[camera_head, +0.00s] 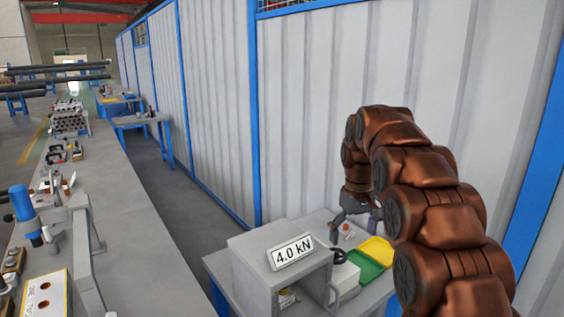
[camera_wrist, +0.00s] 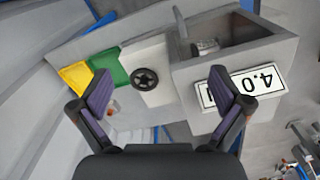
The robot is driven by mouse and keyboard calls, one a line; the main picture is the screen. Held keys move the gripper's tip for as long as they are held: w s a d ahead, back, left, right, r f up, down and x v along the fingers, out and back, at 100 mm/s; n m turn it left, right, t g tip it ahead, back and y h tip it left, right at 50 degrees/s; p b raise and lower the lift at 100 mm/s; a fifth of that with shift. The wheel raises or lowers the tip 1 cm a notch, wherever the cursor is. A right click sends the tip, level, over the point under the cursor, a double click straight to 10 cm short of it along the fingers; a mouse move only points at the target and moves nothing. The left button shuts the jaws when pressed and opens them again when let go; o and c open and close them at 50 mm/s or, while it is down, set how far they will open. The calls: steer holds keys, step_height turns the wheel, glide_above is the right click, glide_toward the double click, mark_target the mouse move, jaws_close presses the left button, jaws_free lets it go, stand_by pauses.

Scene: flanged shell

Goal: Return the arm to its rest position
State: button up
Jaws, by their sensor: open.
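My copper-coloured arm (camera_head: 430,200) arches in from the right in the head view. My gripper (camera_head: 352,203) hangs at its end over the small side table, partly hidden by the arm. In the wrist view my gripper (camera_wrist: 169,85) is open, its two dark fingers with purplish pads wide apart. Nothing is held between the fingers. Beyond them lie a white box with a black handwheel (camera_wrist: 145,78) and a grey open-fronted box with a "4.0 kN" plate (camera_wrist: 243,89).
The grey box (camera_head: 252,258) stands on the blue-framed table, beside a green tray (camera_head: 362,268) and a yellow tray (camera_head: 377,250). A corrugated wall (camera_head: 310,110) runs close behind. A long workbench (camera_head: 130,255) with tools stands at left, with a floor aisle between.

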steer(key=s+f+m, duration=0.1)
steer(key=s+f, duration=0.2)
steer(key=s, duration=1.1)
steer(key=s+f+m+g, duration=0.1)
steer(key=s+f, duration=0.2)
steer(key=s, duration=1.1)
steer(key=s+f+m, duration=0.1)
steer(key=s+f, duration=0.2)
steer(key=s, duration=1.1)
steer(key=shift+s+d+f+m+g+b, duration=0.25)
steer(key=shift+m+g+b, duration=0.05)
steer(key=shift+m, duration=0.1)
steer(key=shift+c, duration=0.4)
